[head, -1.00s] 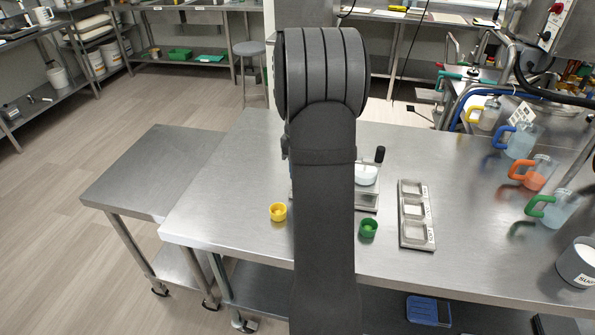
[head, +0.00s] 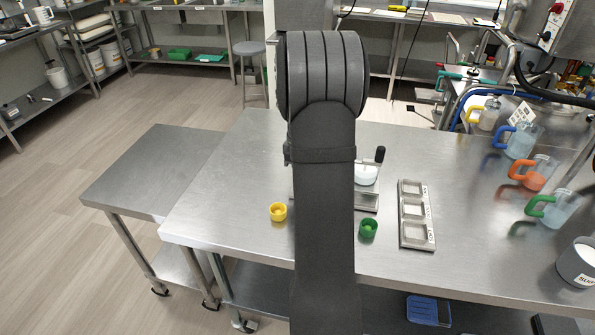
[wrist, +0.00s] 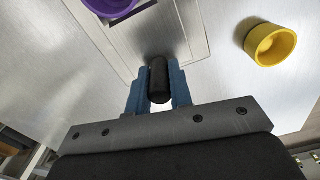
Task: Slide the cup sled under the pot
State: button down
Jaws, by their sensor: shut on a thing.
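In the wrist view, my gripper (wrist: 159,97) is shut on a black upright handle (wrist: 159,80), its blue fingers on either side. The handle stands at a flat metal piece (wrist: 105,38), which I take to be the cup sled. A purple cup (wrist: 112,8), cut off by the top edge, is over that piece. In the head view, my arm hides the gripper, the handle and the purple cup. The pot (head: 366,175), with pale contents, shows partly right of my arm, with a black knob (head: 380,154) beside it. I cannot tell how far the sled is from the pot.
A yellow cup (head: 278,212) and a green cup (head: 368,228) stand on the steel table (head: 225,185). The yellow cup also shows in the wrist view (wrist: 270,44). A labelled three-compartment tray (head: 403,240) lies right of the green cup. Several handled jugs (head: 535,173) stand farther right.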

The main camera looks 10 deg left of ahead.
jog(key=d, duration=1)
jog(key=c, duration=1.4)
grip_release()
jog(key=shift+o, duration=0.6)
jog(key=shift+r, duration=0.1)
jog(key=shift+r, duration=0.3)
notch_tip(320, 180, up, 17)
jog(key=shift+f, duration=0.15)
jog(key=shift+f, duration=0.15)
